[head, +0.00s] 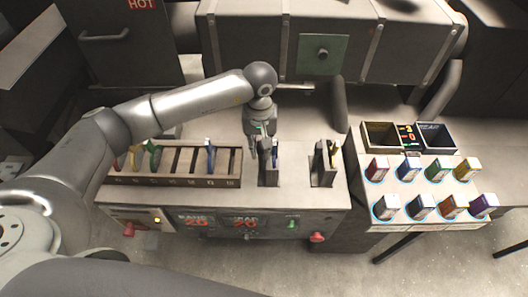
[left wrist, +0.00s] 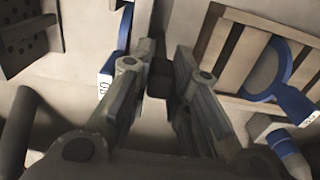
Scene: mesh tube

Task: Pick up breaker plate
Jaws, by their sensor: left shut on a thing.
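My left gripper (head: 264,148) points down over the console, just above a dark upright slotted holder (head: 268,176). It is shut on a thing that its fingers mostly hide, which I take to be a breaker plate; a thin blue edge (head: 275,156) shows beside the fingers. In the left wrist view the fingers (left wrist: 159,78) stand close around a dark piece, and a blue part with a white label (left wrist: 106,88) shows beside the left finger. My right gripper is out of view.
Further right, a table (head: 408,212) bears several coloured boxes and two open bins (head: 381,136). A large metal barrel machine (head: 355,45) stands behind the console.

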